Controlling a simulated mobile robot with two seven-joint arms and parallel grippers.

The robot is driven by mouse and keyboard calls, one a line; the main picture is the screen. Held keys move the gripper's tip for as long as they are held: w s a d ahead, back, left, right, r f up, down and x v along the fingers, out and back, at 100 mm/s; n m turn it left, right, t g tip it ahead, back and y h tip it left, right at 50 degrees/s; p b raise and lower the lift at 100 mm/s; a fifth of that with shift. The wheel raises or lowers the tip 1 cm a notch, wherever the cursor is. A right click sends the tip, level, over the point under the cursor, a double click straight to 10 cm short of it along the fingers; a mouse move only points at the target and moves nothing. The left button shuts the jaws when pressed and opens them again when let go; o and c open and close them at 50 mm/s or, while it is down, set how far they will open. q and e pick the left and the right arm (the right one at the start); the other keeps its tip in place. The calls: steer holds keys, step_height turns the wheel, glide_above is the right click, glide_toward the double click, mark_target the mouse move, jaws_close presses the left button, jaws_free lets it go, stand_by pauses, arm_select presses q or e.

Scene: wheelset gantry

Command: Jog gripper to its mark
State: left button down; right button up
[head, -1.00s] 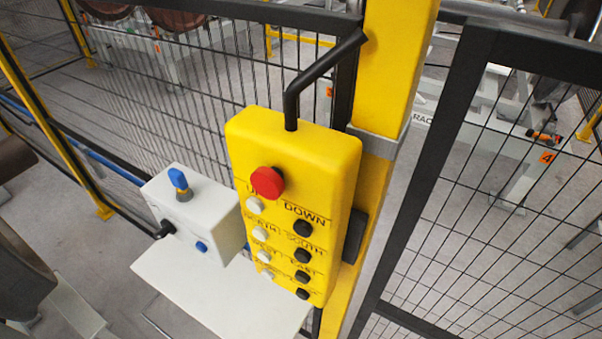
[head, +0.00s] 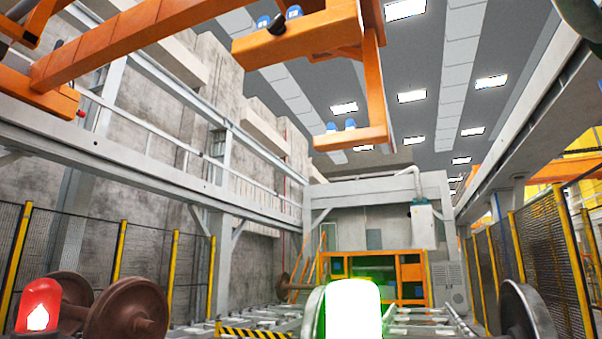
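The orange overhead gantry (head: 100,55) crosses the top left of the head view. An orange gripper frame (head: 374,80), apparently the gantry's, hangs at top centre. It has a crossbeam (head: 325,30) and a lower foot (head: 352,138), both with blue parts on top. It hangs high above the floor. I cannot make out a mark for it. The yellow push-button pendant is out of view. Neither of my own grippers shows.
A red lamp (head: 40,300) glows at lower left beside brown wheelsets (head: 138,308). A bright lamp with a green glow (head: 350,312) stands at bottom centre, hiding part of the track. Mesh fences (head: 150,265) line both sides. An orange-framed machine (head: 405,270) stands at the back.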

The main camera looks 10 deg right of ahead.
steer(key=shift+c, duration=0.3)
steer(key=shift+w, duration=0.1)
jaws_close()
stand_by(1.4)
